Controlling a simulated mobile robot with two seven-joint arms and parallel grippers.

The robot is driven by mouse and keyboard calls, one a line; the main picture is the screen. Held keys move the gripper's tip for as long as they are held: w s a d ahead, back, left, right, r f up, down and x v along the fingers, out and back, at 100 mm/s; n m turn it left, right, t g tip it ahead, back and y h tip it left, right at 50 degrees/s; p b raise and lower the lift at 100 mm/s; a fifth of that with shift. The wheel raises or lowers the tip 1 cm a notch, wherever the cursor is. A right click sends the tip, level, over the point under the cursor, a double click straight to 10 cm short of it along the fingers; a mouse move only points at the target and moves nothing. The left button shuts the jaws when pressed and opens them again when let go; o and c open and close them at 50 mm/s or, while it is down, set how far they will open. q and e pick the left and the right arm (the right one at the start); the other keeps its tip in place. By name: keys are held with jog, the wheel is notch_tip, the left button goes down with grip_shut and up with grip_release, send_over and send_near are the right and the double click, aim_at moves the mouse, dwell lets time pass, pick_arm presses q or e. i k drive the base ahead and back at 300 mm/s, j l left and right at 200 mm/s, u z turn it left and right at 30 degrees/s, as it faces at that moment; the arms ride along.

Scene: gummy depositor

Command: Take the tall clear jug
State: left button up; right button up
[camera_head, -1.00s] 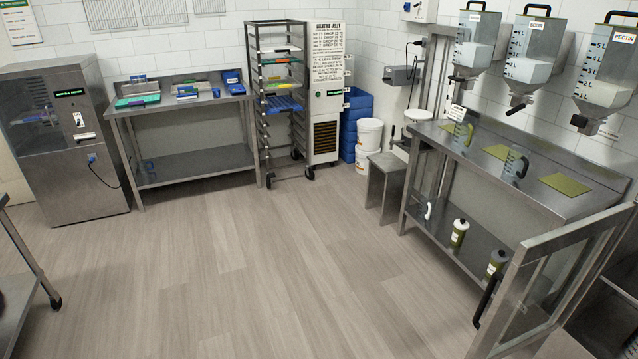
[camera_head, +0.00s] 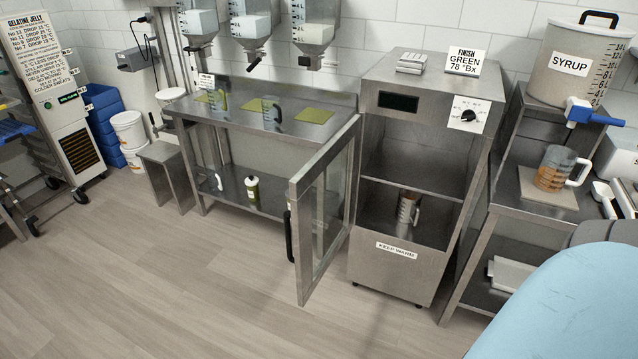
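Several clear jugs show, and I cannot tell for sure which is the tall one. A clear jug with a dark handle (camera_head: 271,112) stands upright on the steel bench (camera_head: 290,131) under the hoppers. A jug with a pale handle (camera_head: 406,208) stands inside the open steel cabinet (camera_head: 398,265). A clear jug holding orange liquid (camera_head: 551,170) stands on a board below the syrup tank. Neither gripper is in view.
The cabinet's glass door (camera_head: 325,205) stands open, jutting toward the floor on the left. The syrup tank (camera_head: 572,70) with a blue tap (camera_head: 590,112) stands at the right. A steel stool (camera_head: 167,158) is left of the bench. The wooden floor (camera_head: 180,290) in front is clear.

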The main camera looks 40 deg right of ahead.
aim_at(557, 162)
jog(key=i+j+z, duration=0.1)
jog(key=z, duration=1.3)
jog(key=i+j+z, duration=0.1)
jog(key=j+z, duration=0.95)
jog(key=j, duration=0.25)
jog(key=k+j+z, duration=0.1)
jog(key=j, duration=0.25)
jog(key=k+j+z, duration=0.15)
jog(key=j, duration=0.25)
jog(key=k+j, duration=0.1)
jog(key=j, duration=0.45)
jog(key=k+j, duration=0.1)
jog(key=j, duration=0.5)
jog(key=i+l, duration=0.15)
jog(key=l, duration=0.25)
jog(key=i+l, duration=0.2)
jog(key=l, duration=0.15)
jog(key=i+l, duration=0.15)
jog(key=l, duration=0.25)
jog(key=i+l, duration=0.2)
jog(key=l, duration=0.15)
jog(key=u, duration=0.05)
